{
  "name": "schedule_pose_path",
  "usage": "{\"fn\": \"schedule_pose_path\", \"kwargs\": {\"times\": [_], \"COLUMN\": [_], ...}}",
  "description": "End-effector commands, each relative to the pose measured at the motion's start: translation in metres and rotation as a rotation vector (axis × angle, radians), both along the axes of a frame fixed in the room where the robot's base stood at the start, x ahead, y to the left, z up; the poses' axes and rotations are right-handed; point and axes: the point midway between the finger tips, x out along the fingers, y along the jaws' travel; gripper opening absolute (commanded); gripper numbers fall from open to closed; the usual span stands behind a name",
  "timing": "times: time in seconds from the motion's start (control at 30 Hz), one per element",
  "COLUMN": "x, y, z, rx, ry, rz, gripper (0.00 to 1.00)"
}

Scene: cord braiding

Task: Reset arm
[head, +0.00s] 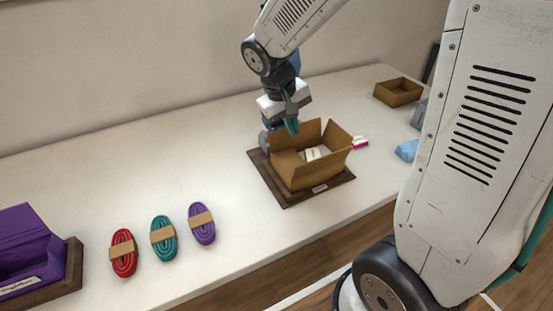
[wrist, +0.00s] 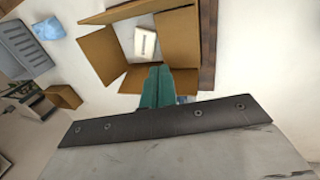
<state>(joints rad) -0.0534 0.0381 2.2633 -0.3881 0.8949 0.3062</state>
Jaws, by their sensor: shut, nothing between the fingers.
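A small white item (head: 316,152) lies inside the box and also shows in the wrist view (wrist: 145,43). I cannot tell whether the fingers touch a flap.
Red (head: 123,253), teal (head: 163,239) and purple (head: 202,224) cord bundles lie left on the white table (head: 110,185). A purple box (head: 30,250) is at far left. A brown tray (head: 398,92), a blue item (head: 407,150) and a pink-and-white item (head: 360,142) lie right.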

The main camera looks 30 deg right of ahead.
Motion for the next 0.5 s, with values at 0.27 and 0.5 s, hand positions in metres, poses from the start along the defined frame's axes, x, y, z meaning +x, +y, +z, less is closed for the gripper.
{"fn": "schedule_pose_path", "kwargs": {"times": [0.27, 0.5], "x": [0.0, -0.0092], "y": [0.0, 0.0008], "z": [-0.0002, -0.0024], "rx": [0.0, 0.004], "ry": [0.0, 0.045], "rz": [0.0, 0.02], "gripper": [0.0, 0.0]}}
